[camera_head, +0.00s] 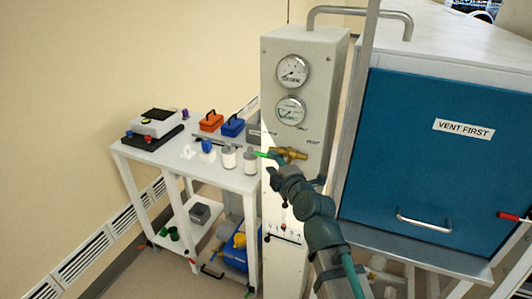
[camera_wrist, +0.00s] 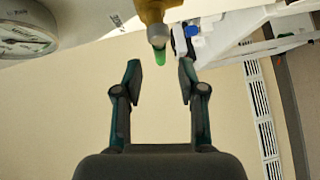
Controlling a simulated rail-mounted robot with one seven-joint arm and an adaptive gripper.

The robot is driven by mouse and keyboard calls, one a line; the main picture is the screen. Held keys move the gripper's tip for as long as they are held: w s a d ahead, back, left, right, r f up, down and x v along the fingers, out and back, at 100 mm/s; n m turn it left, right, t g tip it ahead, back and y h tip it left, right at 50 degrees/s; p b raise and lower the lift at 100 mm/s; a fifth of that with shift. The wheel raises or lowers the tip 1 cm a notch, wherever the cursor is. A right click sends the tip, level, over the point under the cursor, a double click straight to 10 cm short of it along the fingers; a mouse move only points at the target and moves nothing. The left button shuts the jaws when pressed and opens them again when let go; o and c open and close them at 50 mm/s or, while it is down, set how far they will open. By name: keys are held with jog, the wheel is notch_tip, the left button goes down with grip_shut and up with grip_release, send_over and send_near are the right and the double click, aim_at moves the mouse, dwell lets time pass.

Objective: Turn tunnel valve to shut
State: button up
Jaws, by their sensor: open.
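The tunnel valve has a brass body (camera_head: 291,153) on the front of the pale column, below two gauges. Its green lever (camera_head: 261,154) points left in the head view. In the wrist view the brass body (camera_wrist: 152,12) is at the top centre, with the green lever (camera_wrist: 160,55) hanging below it. My gripper (camera_wrist: 160,72) is open, its fingertips on either side of the lever's line with clear gaps. Whether the lever lies between the fingers in depth I cannot tell. In the head view my arm reaches up to the valve and partly hides the column's front.
A gauge (camera_head: 293,71) is on the column (camera_head: 275,105); a blue door (camera_head: 430,160) marked "VENT FIRST" stands right. A white cart (camera_head: 135,160) at left carries an orange box (camera_head: 211,122), a blue box (camera_head: 231,127) and jars. Floor at lower left is clear.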

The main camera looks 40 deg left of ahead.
aim_at(268, 157)
jog(key=p+x, duration=0.1)
jog(key=x, duration=0.4)
jog(key=shift+w+a+p, duration=0.2)
jog(key=shift+a+p, duration=0.15)
grip_shut()
